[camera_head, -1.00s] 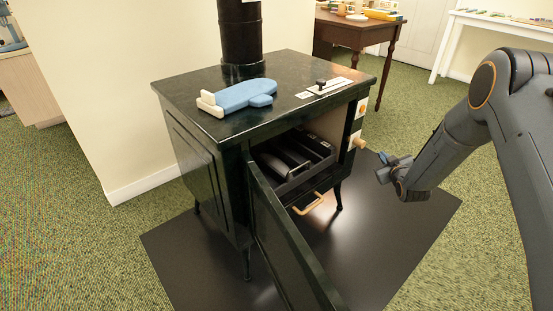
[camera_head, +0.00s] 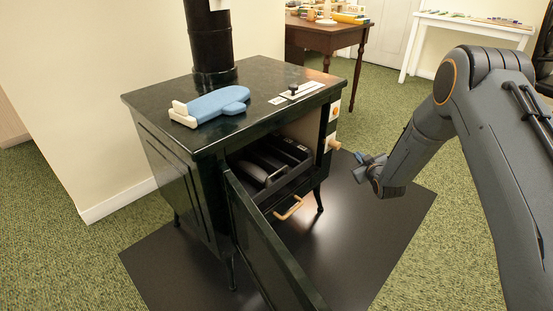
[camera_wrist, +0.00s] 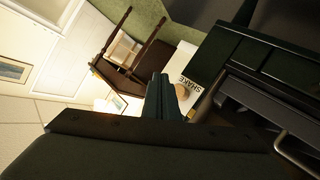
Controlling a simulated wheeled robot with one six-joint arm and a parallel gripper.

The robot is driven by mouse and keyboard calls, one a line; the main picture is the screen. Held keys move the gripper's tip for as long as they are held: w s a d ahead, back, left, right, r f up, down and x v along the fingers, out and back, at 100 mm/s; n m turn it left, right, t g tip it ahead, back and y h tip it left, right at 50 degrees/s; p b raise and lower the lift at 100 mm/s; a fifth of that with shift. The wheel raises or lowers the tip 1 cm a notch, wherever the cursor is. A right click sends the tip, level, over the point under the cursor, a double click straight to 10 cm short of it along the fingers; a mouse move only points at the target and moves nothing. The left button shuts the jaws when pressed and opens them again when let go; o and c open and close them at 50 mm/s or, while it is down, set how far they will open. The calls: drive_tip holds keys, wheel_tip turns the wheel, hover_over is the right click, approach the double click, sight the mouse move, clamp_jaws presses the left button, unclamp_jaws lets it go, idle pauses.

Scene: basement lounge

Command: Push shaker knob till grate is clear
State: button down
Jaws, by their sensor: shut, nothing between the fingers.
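The dark stove (camera_head: 262,98) stands with its door (camera_head: 268,250) open. A wooden shaker knob (camera_head: 334,145) sticks out of a white plate on the stove's right front. In the wrist view the knob (camera_wrist: 182,91) sits beside the printed word SHAKE, just right of my fingers. My gripper (camera_head: 360,158) is shut and empty, a little right of and below the knob in the head view, with a small gap showing there. In the wrist view my fingers (camera_wrist: 160,97) partly overlap the plate; contact is unclear. Dark curved forms show inside the stove, but the grate's state cannot be told.
A wooden handle (camera_head: 289,208) shows low in the stove opening. Another knob (camera_head: 336,112) is above the shaker knob. A brown table (camera_head: 322,38) stands behind. The dark floor mat (camera_head: 375,225) is clear at right.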

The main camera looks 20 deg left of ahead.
drive_tip(key=s+d+r+m+g+h+p, duration=0.1)
drive_tip(key=s+d+r+m+h+p, duration=0.1)
drive_tip(key=s+d+r+p, duration=0.65)
drive_tip(key=s+d+r+m+g+h+p, duration=0.1)
drive_tip(key=s+d+r+g+p, duration=0.3)
drive_tip(key=r, duration=0.9)
drive_tip(key=s+d+r+m+t+h+p, duration=0.1)
drive_tip(key=s+d+r+m+h+p, duration=0.15)
drive_tip(key=s+r+p, duration=0.45)
drive_tip(key=s+d+r+m+g+p, duration=0.2)
drive_tip(key=s+d+r+p, duration=0.3)
drive_tip(key=s+r+p, duration=0.6)
drive_tip(key=s+d+r+m+g+h+p, duration=0.1)
drive_tip(key=s+d+r+m+g+p, duration=0.2)
drive_tip(key=s+r+p, duration=0.9)
drive_tip(key=s+d+r, duration=0.1)
drive_tip(key=s+r, duration=0.3)
drive_tip(key=s, duration=0.2)
drive_tip(key=s+d+r+g, duration=0.1)
drive_tip(key=s+r, duration=0.3)
drive_tip(key=s, duration=0.3)
drive_tip(key=shift+s+d+r+g+p, duration=0.2)
drive_tip(key=shift+s+r+g+p, duration=0.1)
drive_tip(key=shift+r, duration=0.1)
